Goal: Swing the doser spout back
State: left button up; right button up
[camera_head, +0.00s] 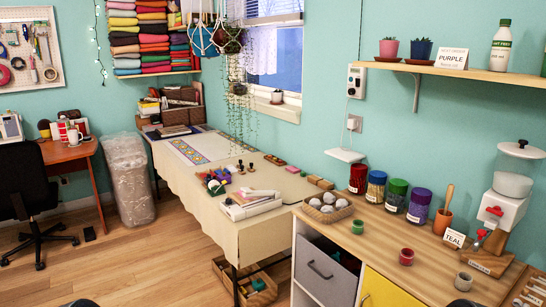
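The doser (507,207) stands at the right end of the wooden counter. It has a clear rounded hopper (514,183) with a white lid, a white body and a red part on its front. A red-tipped piece, which looks like the spout (480,239), sticks out low on its left side, above a wooden base. Its exact angle is too small to tell. A grey cup (463,281) stands on the counter in front of and below it, apart from it. Neither gripper is in view; only dark rounded parts, likely mine, show at the bottom edge.
Red (406,256) and green (358,226) small pots, lidded jars (396,195) and a basket (327,215) are farther left. A slatted wooden rack (530,290) is at right. The front counter is mostly clear.

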aim_at(483, 234)
jog(key=z, duration=1.3)
